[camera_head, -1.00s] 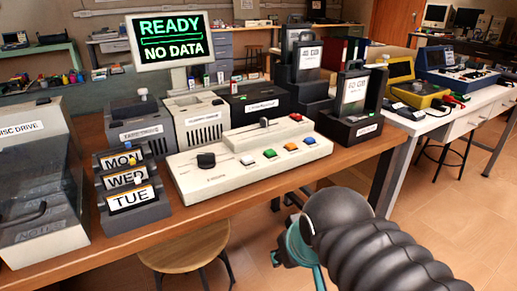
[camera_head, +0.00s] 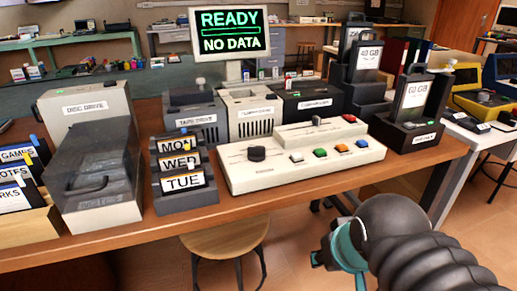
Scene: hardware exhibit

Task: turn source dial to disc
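The source dial is a black knob (camera_head: 257,154) on the left part of a cream control panel (camera_head: 300,170) on the wooden table. The panel also has a slider lever (camera_head: 316,121) at its back and several coloured buttons along its front. Its small print is too small to read. The disc drive (camera_head: 88,108), labelled DISC DRIVE, stands at the table's left. My gripper (camera_head: 330,252) is a teal and dark shape at the lower right, in front of the table edge and apart from the panel. Its fingers are mostly hidden behind my arm, so their opening is unclear.
A monitor (camera_head: 229,32) reads READY, NO DATA. A rack with MON, WED and TUE cards (camera_head: 184,172) stands left of the panel. Boxed cards (camera_head: 20,190) are at the far left. A stool (camera_head: 225,238) is below the table edge.

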